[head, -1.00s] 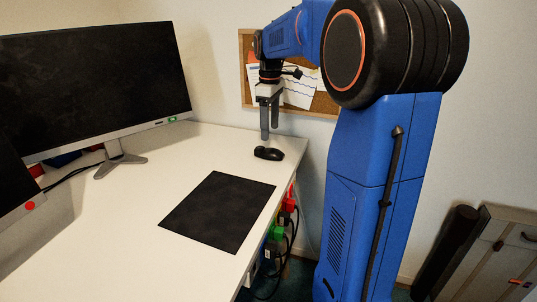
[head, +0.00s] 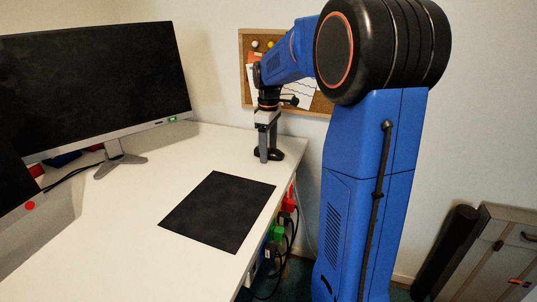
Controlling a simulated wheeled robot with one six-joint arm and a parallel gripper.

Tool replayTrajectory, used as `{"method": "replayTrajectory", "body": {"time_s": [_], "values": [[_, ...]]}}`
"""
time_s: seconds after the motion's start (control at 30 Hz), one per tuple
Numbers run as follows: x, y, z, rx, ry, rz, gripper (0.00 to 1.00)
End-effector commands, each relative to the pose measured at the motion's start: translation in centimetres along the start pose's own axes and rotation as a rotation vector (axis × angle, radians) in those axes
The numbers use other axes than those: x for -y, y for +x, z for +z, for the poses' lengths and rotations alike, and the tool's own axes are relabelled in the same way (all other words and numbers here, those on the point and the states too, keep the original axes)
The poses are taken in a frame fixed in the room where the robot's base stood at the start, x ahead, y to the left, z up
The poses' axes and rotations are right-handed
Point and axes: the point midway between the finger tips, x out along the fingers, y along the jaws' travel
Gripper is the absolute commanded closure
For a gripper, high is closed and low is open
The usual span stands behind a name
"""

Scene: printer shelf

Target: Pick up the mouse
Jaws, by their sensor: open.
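The black mouse (head: 277,154) lies on the white desk near its back right corner, mostly hidden behind my gripper. My gripper (head: 266,157) points straight down over the mouse, with its grey fingers low at the mouse's sides. The fingers are open. I cannot tell whether a finger touches the mouse or the desk.
A black mouse pad (head: 218,212) lies flat on the white desk (head: 130,205) in front of the mouse. A large monitor (head: 95,85) stands at the left. Plugs and cables (head: 277,235) hang at the desk's right edge. A cork board (head: 247,70) is on the wall behind.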

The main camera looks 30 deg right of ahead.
Motion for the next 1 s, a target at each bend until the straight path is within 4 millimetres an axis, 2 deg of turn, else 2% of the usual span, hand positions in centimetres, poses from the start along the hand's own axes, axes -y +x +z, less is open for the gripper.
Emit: {"method": "replayTrajectory", "body": {"time_s": [0.07,0.27,0.63,0.77,1.0], "values": [[0.0,0.0,0.0,0.000,0.000,0.000,0.33],[0.0,0.0,0.0,0.000,0.000,0.000,0.79],[0.0,-0.7,0.0,-0.001,0.000,0.002,0.80],[-0.1,-2.5,0.0,-0.002,0.000,0.003,0.80],[-0.1,-6.8,-0.1,-0.002,0.000,0.002,0.80]]}}
